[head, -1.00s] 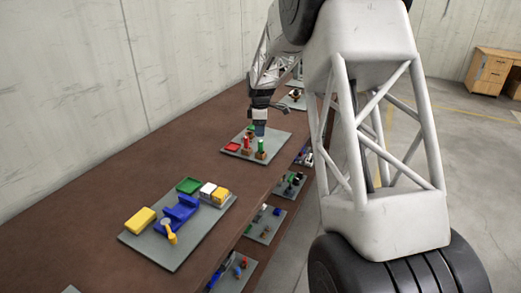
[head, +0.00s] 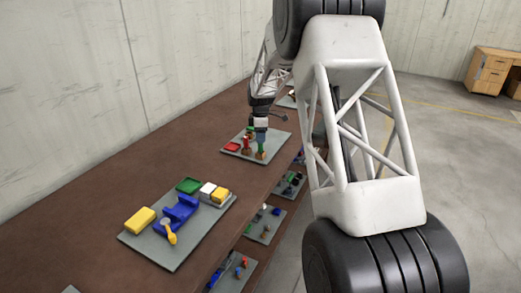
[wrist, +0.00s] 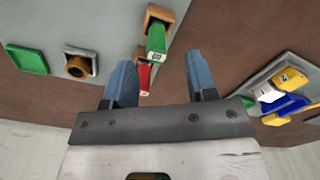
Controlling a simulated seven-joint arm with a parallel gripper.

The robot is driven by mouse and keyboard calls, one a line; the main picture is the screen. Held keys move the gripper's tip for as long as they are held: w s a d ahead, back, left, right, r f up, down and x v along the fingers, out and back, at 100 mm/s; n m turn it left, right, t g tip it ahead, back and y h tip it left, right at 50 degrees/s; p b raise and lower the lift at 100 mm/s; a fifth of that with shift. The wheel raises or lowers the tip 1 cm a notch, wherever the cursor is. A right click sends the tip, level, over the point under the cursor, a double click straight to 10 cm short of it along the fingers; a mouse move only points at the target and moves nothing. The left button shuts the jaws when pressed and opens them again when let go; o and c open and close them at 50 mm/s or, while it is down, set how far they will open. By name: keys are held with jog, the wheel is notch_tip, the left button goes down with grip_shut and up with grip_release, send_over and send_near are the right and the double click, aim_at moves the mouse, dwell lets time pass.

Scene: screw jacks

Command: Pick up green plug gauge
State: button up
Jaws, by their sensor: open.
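The green plug gauge (wrist: 157,40) stands upright in a brown holder (wrist: 160,14) in the wrist view, beyond the gap between my fingers. In the head view the green plug gauge (head: 261,147) stands near the front right of a grey board, just below my gripper. In the head view my gripper (head: 261,136) is above the green plug gauge.
A nearer board (head: 150,248) carries yellow, blue, white and green parts. Bare brown tabletop separates the boards.

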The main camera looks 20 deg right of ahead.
aim_at(260, 151)
jog(key=shift+f, duration=0.3)
jog(key=shift+w+f, duration=0.15)
jog(key=shift+f, duration=2.45)
grip_shut()
